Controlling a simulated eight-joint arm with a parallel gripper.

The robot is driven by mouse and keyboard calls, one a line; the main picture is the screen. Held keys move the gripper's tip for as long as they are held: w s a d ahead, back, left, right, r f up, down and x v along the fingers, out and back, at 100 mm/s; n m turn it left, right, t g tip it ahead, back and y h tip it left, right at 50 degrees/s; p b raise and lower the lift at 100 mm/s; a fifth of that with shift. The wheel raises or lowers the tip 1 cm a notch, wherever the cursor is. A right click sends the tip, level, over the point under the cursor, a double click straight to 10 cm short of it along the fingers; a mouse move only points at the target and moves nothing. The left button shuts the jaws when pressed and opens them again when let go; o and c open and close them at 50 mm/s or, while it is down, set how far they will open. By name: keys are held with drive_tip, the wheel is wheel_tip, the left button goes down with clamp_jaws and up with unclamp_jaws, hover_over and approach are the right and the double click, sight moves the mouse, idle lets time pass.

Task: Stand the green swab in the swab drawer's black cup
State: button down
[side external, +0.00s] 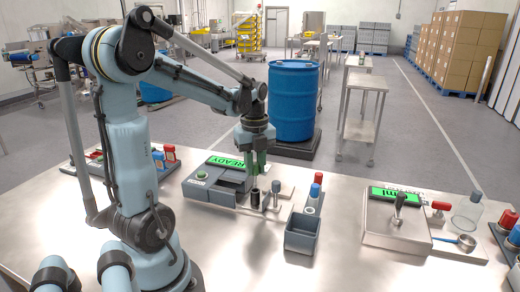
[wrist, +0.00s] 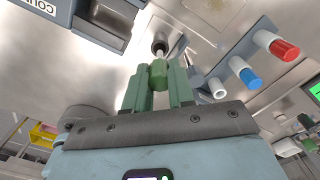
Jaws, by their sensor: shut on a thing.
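The green swab (wrist: 158,74) is upright between the green fingers of my gripper (wrist: 158,92), which is shut on it. Its pale shaft points at the black cup (wrist: 160,44) in the wrist view; I cannot tell whether the tip is inside the cup or just above it. In the side view my gripper (side external: 255,168) hangs directly over the black cup (side external: 255,198), which stands by the open drawer front of the grey machine (side external: 205,180). The swab is hard to make out there against the fingers.
A grey-handled post (side external: 276,190) stands just right of the cup. Red- and blue-capped items (side external: 314,192) and an open grey bin (side external: 301,236) are further right. A second machine (side external: 396,222) stands beyond them. The steel bench in front is clear.

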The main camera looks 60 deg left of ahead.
sight(255, 175)
drive_tip(key=shift+f, duration=2.65)
drive_tip(key=c, duration=0.9)
unclamp_jaws()
drive_tip(key=shift+r, duration=0.1)
drive_tip(key=shift+r, duration=6)
